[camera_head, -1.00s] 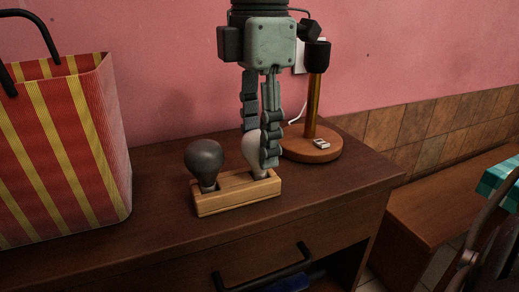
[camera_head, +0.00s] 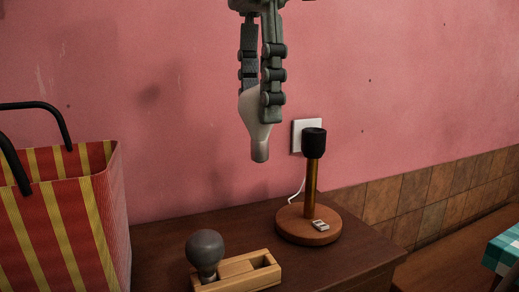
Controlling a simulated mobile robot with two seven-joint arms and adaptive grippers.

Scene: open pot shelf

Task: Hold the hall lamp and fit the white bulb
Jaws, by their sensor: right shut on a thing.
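The white bulb (camera_head: 256,125) hangs base down in my right gripper (camera_head: 262,108), which is shut on it, well above the cabinet top. The hall lamp (camera_head: 311,178) stands upright on the cabinet, right of the bulb and lower. It has a round wooden base, a brass stem and a dark socket (camera_head: 314,141) that is open at the top. The bulb is apart from the socket, with its base end a little left of it in the picture. My left gripper is out of view.
A grey bulb (camera_head: 205,252) stands in a wooden holder (camera_head: 262,281), with an empty slot at right. A striped bag (camera_head: 60,225) stands at left. A wall outlet (camera_head: 298,134) and white cord are behind the lamp. A checked cloth (camera_head: 503,250) is at far right.

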